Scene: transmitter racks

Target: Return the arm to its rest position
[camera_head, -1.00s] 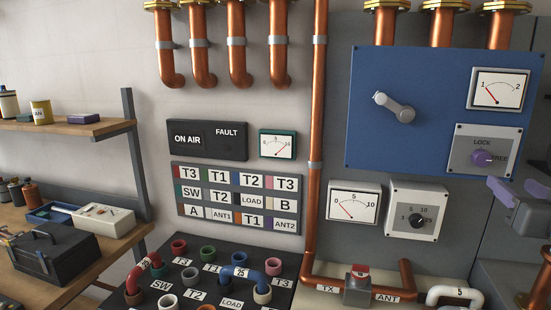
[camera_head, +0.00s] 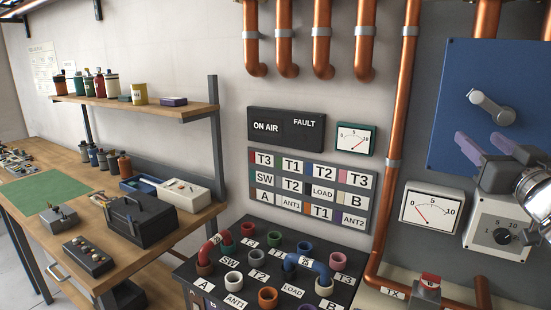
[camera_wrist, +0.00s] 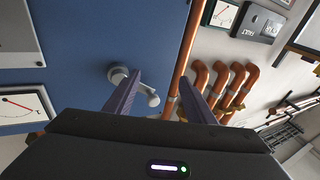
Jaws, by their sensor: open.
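My gripper (camera_head: 490,160) is at the right of the head view, in front of the blue panel and partly over the dial box below it. Its two purple fingers are apart with nothing between them. In the wrist view my gripper (camera_wrist: 160,92) also shows its fingers spread and empty. The grey lever handle (camera_head: 491,108) on the blue panel (camera_head: 455,75) is just above the gripper in the head view, with no contact visible. In the wrist view the handle (camera_wrist: 146,92) appears behind and between the fingers.
A patch board (camera_head: 245,262) with coloured sockets and a red and a blue link stands at lower middle. Copper pipes (camera_head: 398,140) run down the wall. A workbench (camera_head: 80,225) with a black toolbox (camera_head: 140,218) is at left. A meter (camera_head: 432,208) sits below the panel.

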